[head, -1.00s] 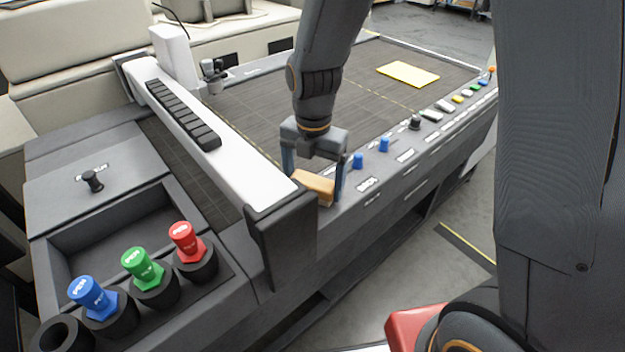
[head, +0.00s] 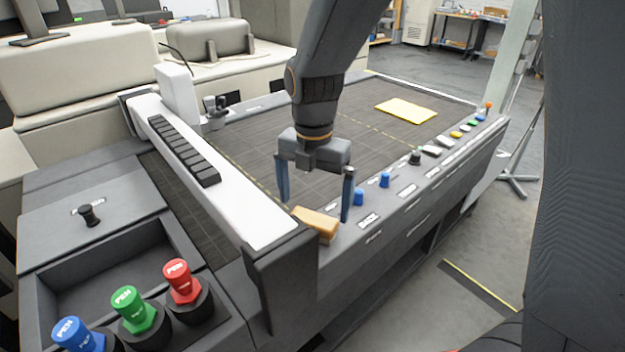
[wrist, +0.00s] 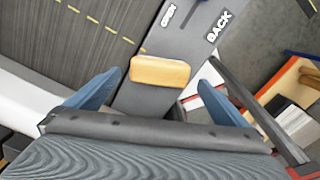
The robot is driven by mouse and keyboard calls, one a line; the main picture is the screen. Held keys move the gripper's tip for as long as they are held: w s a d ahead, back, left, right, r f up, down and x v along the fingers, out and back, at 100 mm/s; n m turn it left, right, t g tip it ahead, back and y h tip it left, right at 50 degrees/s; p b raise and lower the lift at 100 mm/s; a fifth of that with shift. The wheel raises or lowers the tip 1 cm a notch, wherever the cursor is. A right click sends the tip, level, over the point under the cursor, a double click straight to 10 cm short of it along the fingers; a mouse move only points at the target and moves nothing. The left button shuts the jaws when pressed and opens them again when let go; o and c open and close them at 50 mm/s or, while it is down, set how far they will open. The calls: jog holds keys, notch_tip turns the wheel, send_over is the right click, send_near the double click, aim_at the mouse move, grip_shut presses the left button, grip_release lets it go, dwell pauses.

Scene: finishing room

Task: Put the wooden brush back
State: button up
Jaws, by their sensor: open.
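The wooden brush (head: 316,221) rests on the machine's grey front ledge, beside the end of the white gantry beam. My gripper (head: 316,205) is open above the brush, with one blue finger to each side of it and a gap between them and the wood. In the wrist view the brush (wrist: 159,71) lies crosswise on the ledge, ahead of and between the open fingers (wrist: 160,95). Nothing is held.
The white beam (head: 215,180) stands close on the left. Blue knobs (head: 359,197) and other controls line the ledge to the right. Coloured pens (head: 135,312) stand in holders at the lower left. A yellow sheet (head: 405,111) lies on the dark bed, otherwise mostly clear.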

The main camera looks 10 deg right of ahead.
aim_at(313, 216)
notch_tip(313, 216, up, 6)
jog(key=b, duration=0.1)
jog(key=s+d+f+m, duration=0.4)
jog(key=d+m, duration=0.2)
jog(key=m, duration=0.8)
jog(key=s+d+f+m+t, duration=0.1)
jog(key=s+d+f+m, duration=0.2)
jog(key=m, duration=1.2)
jog(key=d+f, duration=0.2)
jog(key=d, duration=0.1)
jog(key=shift+s+d+f+t, duration=0.2)
jog(key=shift+s+t, duration=0.1)
jog(key=shift+s, duration=0.05)
jog(key=shift+f+b, duration=0.3)
jog(key=shift+b, duration=0.05)
